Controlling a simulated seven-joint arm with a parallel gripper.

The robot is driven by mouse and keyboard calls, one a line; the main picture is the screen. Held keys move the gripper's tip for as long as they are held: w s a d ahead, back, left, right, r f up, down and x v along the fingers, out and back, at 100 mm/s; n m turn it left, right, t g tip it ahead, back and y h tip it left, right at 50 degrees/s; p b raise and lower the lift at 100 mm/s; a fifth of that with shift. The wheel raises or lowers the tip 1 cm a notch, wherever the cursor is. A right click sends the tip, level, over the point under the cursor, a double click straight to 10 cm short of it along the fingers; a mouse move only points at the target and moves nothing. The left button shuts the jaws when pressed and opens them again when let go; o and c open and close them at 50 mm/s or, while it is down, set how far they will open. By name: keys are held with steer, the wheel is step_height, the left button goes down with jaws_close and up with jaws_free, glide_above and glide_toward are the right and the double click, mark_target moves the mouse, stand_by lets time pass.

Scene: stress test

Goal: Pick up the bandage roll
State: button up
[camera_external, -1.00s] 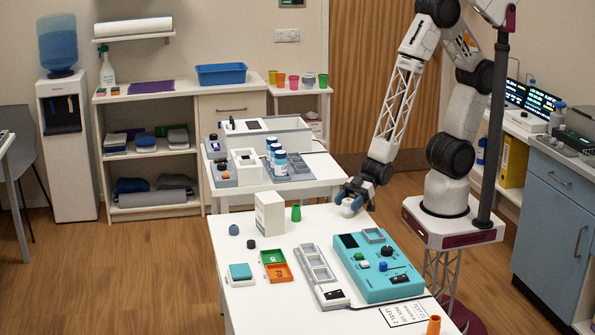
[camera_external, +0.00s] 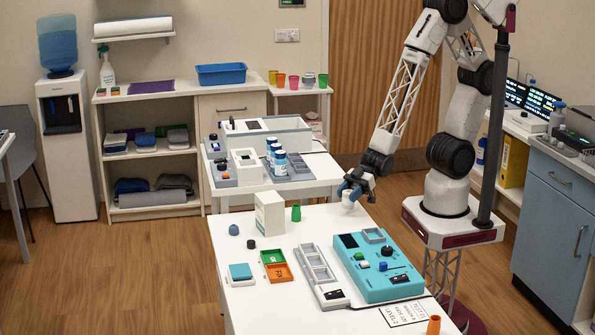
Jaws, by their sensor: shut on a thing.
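The bandage roll (camera_external: 348,205) is a small white roll near the far right edge of the white table (camera_external: 228,232). My gripper (camera_external: 348,196), dark with blue parts, points down and is shut on the roll from above. The roll sits low between the fingers, its lower part showing beneath them. Whether the roll is clear of the tabletop is hard to tell at this size.
The teal device (camera_external: 390,285) with knobs stands in front of my gripper. A green cup (camera_external: 296,213) and a white box (camera_external: 269,214) stand to the left. A grey tray (camera_external: 314,262) and green and orange trays (camera_external: 278,273) lie nearer. Clear tabletop lies between the cup and the roll.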

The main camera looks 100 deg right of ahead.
steer(key=s+d+r, duration=0.1)
steer(key=s+d, duration=0.1)
steer(key=s, duration=0.5)
steer(key=s+d, duration=0.3)
steer(key=s, duration=0.5)
steer(key=shift+r, duration=0.4)
steer(key=shift+s, duration=0.1)
stand_by(0.4)
